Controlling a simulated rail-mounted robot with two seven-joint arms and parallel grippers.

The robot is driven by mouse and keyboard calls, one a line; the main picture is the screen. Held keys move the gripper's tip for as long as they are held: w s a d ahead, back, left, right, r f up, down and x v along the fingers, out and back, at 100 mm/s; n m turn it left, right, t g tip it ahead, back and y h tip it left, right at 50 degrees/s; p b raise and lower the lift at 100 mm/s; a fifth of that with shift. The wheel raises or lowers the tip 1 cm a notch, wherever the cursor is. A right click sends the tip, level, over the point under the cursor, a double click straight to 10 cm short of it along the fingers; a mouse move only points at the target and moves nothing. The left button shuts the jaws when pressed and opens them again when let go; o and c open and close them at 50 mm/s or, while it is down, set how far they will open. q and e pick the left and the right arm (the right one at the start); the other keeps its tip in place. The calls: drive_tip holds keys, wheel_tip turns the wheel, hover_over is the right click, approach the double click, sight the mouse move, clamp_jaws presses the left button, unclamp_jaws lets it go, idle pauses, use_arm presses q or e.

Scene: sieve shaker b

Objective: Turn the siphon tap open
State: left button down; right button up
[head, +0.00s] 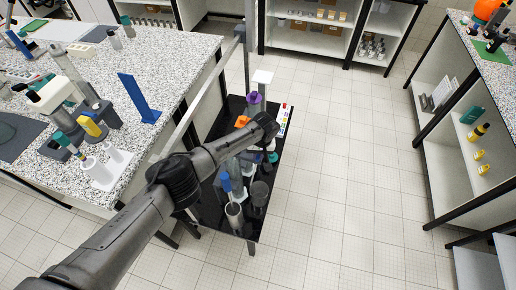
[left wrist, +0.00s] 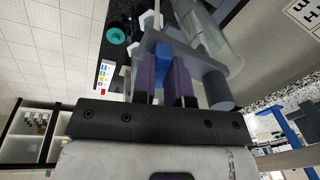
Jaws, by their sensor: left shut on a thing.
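My left gripper (left wrist: 165,84) fills the middle of the left wrist view, with its two purple fingers on either side of a small blue piece (left wrist: 163,57). It is shut on this piece, which looks like the siphon tap's handle. Grey and clear tube-like parts (left wrist: 212,45) stand just beyond and to the right of the fingers. In the head view my left arm reaches over the black cart, and the fingertips and tap are not clear there. My right gripper is in neither view.
The black cart top (head: 233,113) holds several vessels, including a grey cup (head: 235,213) and a blue-topped item (head: 225,181), close around the arm. A speckled bench (head: 178,60) stands to the left. Tiled floor (head: 345,160) is clear to the right.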

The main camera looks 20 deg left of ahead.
use_arm(q)
drive_tip(key=n+p, duration=0.1)
drive_tip(key=n, duration=0.2)
drive_tip(key=shift+r+p, duration=0.1)
drive_tip(key=shift+p, duration=0.25)
drive_tip(key=n+p, duration=0.1)
drive_tip(key=n, duration=0.2)
drive_tip(key=shift+n, duration=0.3)
drive_tip(key=n+p, duration=0.1)
drive_tip(key=n, duration=0.4)
drive_tip(key=shift+n, duration=1.4)
drive_tip(key=c, duration=1.1)
unclamp_jaws()
